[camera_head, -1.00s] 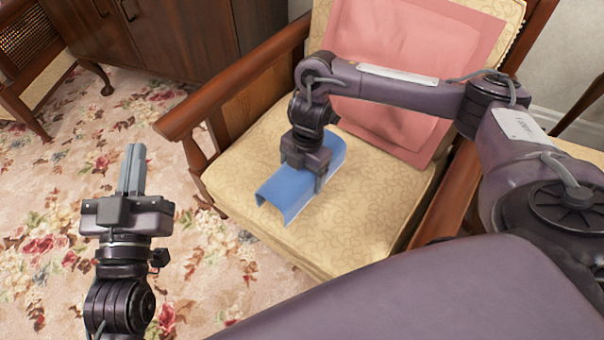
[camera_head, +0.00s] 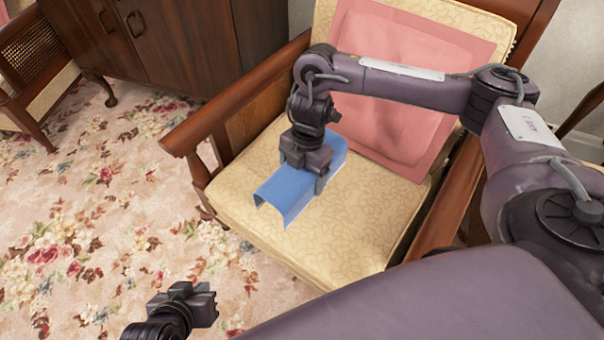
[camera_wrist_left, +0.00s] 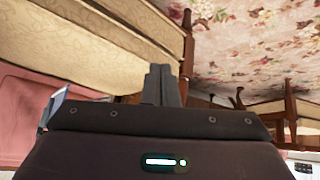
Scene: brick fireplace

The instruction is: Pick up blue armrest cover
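The blue armrest cover (camera_head: 290,190), a bent channel shape, lies open side down on the armchair's seat cushion (camera_head: 345,235). My right gripper (camera_head: 307,180) is over its middle, pointing down. One finger shows against the cover's right side; the other is hidden, so I cannot tell whether it clamps the cover. My left gripper (camera_head: 208,305) is low in the head view, over the carpet in front of the chair and apart from the cover. In the left wrist view its fingers (camera_wrist_left: 164,85) are together with nothing between them. A bluish edge (camera_wrist_left: 56,104) shows at left there.
A pink cushion (camera_head: 405,85) leans on the chair back. The wooden armrest (camera_head: 235,90) stands left of the seat. A dark wooden cabinet (camera_head: 170,40) and another chair (camera_head: 35,85) are behind. The floral carpet (camera_head: 90,220) at left is clear.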

